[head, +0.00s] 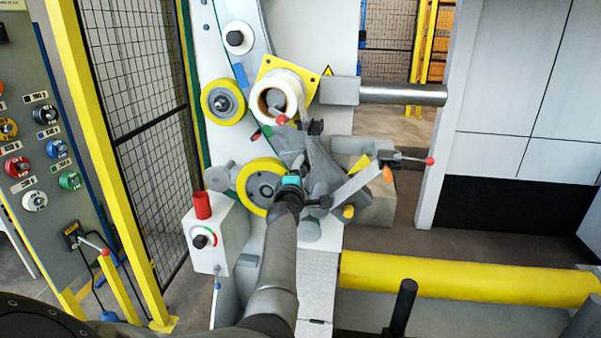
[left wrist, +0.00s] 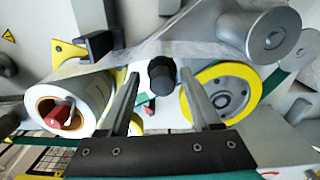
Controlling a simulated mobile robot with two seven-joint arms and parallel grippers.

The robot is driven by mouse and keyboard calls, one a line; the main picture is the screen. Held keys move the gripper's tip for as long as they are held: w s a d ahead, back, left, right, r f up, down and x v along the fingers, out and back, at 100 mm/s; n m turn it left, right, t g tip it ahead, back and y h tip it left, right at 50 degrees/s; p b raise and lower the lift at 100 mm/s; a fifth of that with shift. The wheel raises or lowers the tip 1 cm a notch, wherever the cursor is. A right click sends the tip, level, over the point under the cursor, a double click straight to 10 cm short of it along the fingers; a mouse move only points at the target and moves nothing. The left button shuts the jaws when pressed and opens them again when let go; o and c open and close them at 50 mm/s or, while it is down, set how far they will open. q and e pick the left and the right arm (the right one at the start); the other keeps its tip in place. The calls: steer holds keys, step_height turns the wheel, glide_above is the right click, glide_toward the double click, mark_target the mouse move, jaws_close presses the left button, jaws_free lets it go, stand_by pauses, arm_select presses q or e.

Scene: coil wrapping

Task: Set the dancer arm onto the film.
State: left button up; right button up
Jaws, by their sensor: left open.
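My left gripper (head: 290,183) reaches up to the machine front, before the lower yellow-rimmed wheel (head: 254,178). In the left wrist view its two fingers (left wrist: 162,108) stand apart, with a black knob (left wrist: 162,72) visible beyond and between their tips. I cannot tell whether they touch it. The white film roll (head: 278,90) sits above the gripper; it is at left in the wrist view (left wrist: 88,92). A greyish film band (left wrist: 165,50) runs from the roll toward a grey roller (left wrist: 272,32). The dancer arm cannot be told apart surely; the knob may be on it. My right gripper is not in view.
A lever with a red ball (head: 429,161) sticks out at right. A white box with a red cylinder (head: 202,206) stands at lower left. A mesh fence (head: 150,160) and button panel (head: 40,150) are farther left. A long yellow roller (head: 470,279) lies at lower right.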

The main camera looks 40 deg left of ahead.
arm_select(q)
steer(key=shift+d, duration=0.1)
steer(key=p+v, duration=0.8)
steer(key=v, duration=0.7)
steer(key=shift+p, duration=0.3)
steer(key=shift+s, duration=0.1)
